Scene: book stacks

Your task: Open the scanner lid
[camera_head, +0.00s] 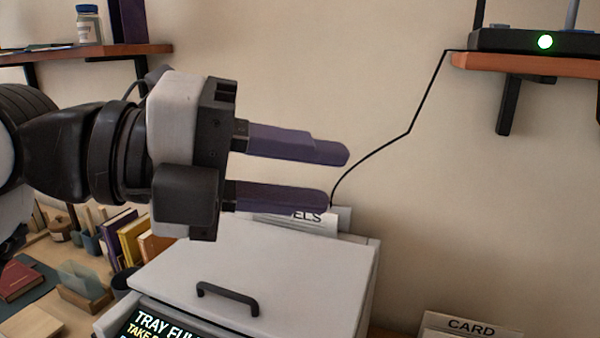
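The scanner (369,275) is a light grey box at the lower middle. Its flat lid (310,262) appears shut, with a dark bar handle (228,295) near the front edge. A small screen (160,325) below the handle shows "TRAY FULL" and more text, cut off by the picture's bottom edge. My gripper (338,177) is above the lid's back part, pointing right. Its two purple-grey fingers are apart with nothing between them. The lower finger hides part of a label sign behind the scanner.
A black cable runs from behind the scanner up to a black box with a green light (545,42) on a right wall shelf (530,62). Books (130,235) and small boxes crowd the lower left. A "CARD" sign (470,326) stands at lower right. A jar (88,25) sits on the left shelf.

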